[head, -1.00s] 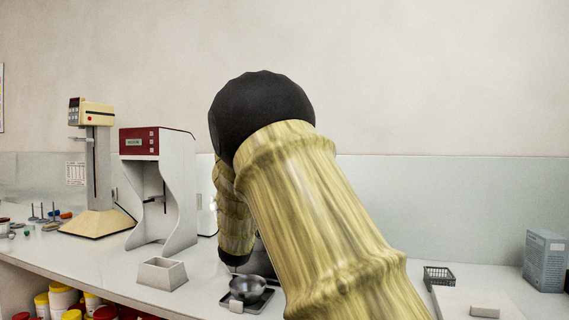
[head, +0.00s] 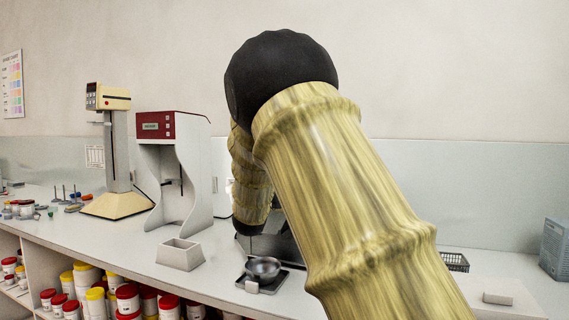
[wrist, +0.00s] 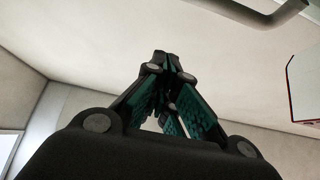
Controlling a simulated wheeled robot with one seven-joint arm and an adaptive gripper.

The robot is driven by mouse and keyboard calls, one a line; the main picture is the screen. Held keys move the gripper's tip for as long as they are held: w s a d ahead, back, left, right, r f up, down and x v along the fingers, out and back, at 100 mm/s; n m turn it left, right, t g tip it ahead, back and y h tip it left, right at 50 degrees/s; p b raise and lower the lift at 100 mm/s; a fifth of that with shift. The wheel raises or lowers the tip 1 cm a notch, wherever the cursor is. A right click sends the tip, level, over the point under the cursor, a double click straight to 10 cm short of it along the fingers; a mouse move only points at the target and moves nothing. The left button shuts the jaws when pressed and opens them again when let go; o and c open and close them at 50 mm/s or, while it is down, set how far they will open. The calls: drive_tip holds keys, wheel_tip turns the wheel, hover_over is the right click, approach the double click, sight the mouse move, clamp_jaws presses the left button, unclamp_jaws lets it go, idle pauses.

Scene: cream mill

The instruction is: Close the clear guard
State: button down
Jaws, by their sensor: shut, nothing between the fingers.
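I cannot pick out a clear guard in either view; my arm covers the middle of the head view. A white machine (head: 221,184) stands behind my arm, mostly hidden by it. My gripper (wrist: 168,62) shows in the wrist view with its green-padded fingers together and nothing between them. It points up toward the ceiling and wall, apart from any object. In the head view my gripper is hidden behind my arm.
A red-topped machine (head: 172,125) and a cream stand mixer (head: 109,97) are on the counter at left. A grey bar (wrist: 262,14) crosses the wrist view's top.

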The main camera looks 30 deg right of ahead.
drive_tip(key=s+a+f+b, duration=0.1)
drive_tip(key=s+a+f, duration=0.3)
drive_tip(key=f, duration=0.3)
drive_tip(key=shift+a+f, duration=0.4)
drive_tip(key=shift+a, duration=0.15)
